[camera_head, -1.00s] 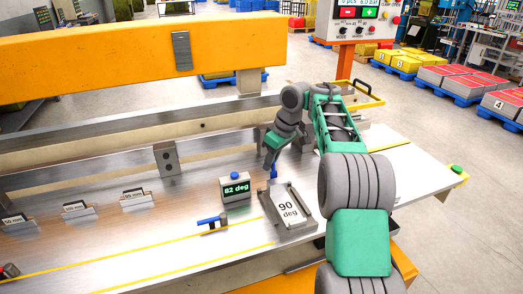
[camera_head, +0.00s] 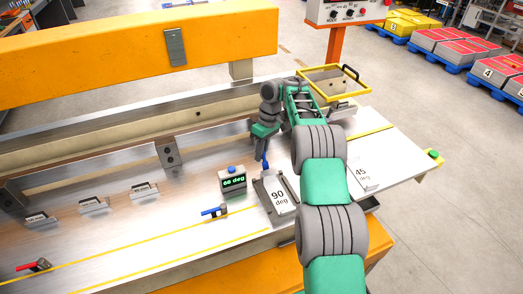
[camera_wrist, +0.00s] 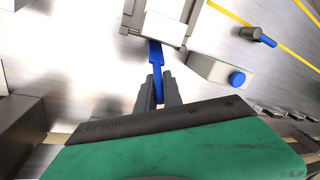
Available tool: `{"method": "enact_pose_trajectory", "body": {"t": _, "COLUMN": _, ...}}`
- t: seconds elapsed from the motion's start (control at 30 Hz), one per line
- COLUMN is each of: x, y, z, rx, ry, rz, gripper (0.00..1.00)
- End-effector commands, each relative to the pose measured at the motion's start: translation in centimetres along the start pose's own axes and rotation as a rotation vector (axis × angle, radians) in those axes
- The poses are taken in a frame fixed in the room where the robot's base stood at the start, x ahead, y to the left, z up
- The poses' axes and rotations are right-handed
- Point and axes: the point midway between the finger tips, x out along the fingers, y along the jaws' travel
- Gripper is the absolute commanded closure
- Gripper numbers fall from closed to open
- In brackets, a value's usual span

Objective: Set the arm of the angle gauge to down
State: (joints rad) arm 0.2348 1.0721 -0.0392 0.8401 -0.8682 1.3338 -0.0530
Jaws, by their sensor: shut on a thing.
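The angle gauge is a grey bed (camera_head: 263,193) with a white plate marked "90 deg" (camera_head: 279,198), on the metal table. Its blue arm (camera_head: 266,166) sticks out at the far end and also shows in the wrist view (camera_wrist: 155,52). My gripper (camera_head: 263,152) is at that arm from above. In the wrist view its fingers (camera_wrist: 158,88) are closed around the blue arm's outer end. A display box (camera_head: 233,182) with a blue button stands just left of the gauge. It reads 60-something deg; the second digit is hard to read.
A "45 deg" plate (camera_head: 362,173) lies right of my arm. A blue-handled part (camera_head: 214,212) and a red-handled part (camera_head: 34,265) lie on the table. Several small labelled blocks (camera_head: 93,205) stand at left. An orange beam (camera_head: 120,55) spans the back.

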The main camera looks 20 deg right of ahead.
Motion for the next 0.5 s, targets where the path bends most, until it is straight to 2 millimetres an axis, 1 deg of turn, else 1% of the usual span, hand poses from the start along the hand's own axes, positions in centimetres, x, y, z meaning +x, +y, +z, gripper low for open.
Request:
{"method": "enact_pose_trajectory", "body": {"t": 0.07, "x": -0.25, "y": 0.06, "z": -0.03, "rx": -0.002, "ry": 0.002, "rz": 0.004, "gripper": 1.0}}
{"method": "enact_pose_trajectory", "body": {"t": 0.1, "x": -0.24, "y": 0.05, "z": -0.03, "rx": -0.002, "ry": 0.002, "rz": 0.004, "gripper": 0.86}}
{"method": "enact_pose_trajectory", "body": {"t": 0.3, "x": -0.12, "y": 0.0, "z": 0.0, "rx": -0.002, "ry": 0.0, "rz": 0.001, "gripper": 0.7}}
{"method": "enact_pose_trajectory", "body": {"t": 0.33, "x": -0.11, "y": 0.0, "z": 0.0, "rx": -0.002, "ry": 0.0, "rz": 0.001, "gripper": 0.68}}
{"method": "enact_pose_trajectory", "body": {"t": 0.5, "x": -0.06, "y": 0.01, "z": 0.04, "rx": -0.001, "ry": 0.0, "rz": 0.0, "gripper": 0.68}}
